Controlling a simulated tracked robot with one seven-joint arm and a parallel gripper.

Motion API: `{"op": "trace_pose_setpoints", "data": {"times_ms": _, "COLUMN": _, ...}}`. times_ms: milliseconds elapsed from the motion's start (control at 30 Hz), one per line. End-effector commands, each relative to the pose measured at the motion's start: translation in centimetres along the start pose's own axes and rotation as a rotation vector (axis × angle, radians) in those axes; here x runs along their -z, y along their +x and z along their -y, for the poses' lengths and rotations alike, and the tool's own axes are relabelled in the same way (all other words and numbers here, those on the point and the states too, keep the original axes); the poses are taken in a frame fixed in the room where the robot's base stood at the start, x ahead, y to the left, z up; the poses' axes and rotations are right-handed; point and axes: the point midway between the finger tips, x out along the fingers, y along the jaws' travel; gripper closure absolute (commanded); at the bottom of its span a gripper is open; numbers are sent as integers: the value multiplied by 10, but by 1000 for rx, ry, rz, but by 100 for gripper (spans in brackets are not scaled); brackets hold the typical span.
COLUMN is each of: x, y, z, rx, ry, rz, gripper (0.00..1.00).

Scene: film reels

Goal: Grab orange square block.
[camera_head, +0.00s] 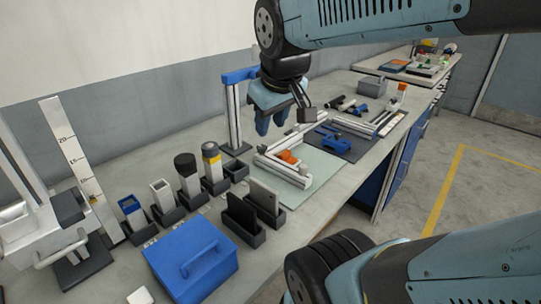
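An orange block (289,157) sits beside a silver aluminium profile frame on a pale green mat (318,164) at the middle of the bench. Its exact shape is too small to tell. My gripper (272,122) hangs from my arm above the bench, up and to the left of the block in the picture. Its two blue-grey fingers point down and look apart, with nothing seen between them. A second orange piece (402,87) sits farther back on the right, by another profile frame.
A profile post with a blue bracket (238,76) stands close left of my gripper. Holders with several upright items, a dark flat piece (241,214) and a blue lidded box (190,262) fill the near bench. Blue parts (338,135) lie on a dark mat behind. Floor is open on the right.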

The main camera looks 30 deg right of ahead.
Motion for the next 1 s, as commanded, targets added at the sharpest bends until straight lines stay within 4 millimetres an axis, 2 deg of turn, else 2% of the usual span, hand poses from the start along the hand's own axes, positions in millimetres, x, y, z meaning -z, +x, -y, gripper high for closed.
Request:
{"op": "trace_pose_setpoints", "data": {"times_ms": 233, "x": 40, "y": 44, "z": -33, "rx": -89, "ry": -456, "rz": 148, "gripper": 64}}
{"op": "trace_pose_setpoints", "data": {"times_ms": 500, "x": 75, "y": 104, "z": -72, "rx": -71, "ry": -979, "rz": 310, "gripper": 64}}
{"op": "trace_pose_setpoints", "data": {"times_ms": 800, "x": 100, "y": 179, "z": -112, "rx": 56, "ry": -1525, "rz": 424, "gripper": 64}}
{"op": "trace_pose_setpoints", "data": {"times_ms": 1000, "x": 105, "y": 211, "z": -127, "rx": 128, "ry": -1746, "rz": 444, "gripper": 64}}
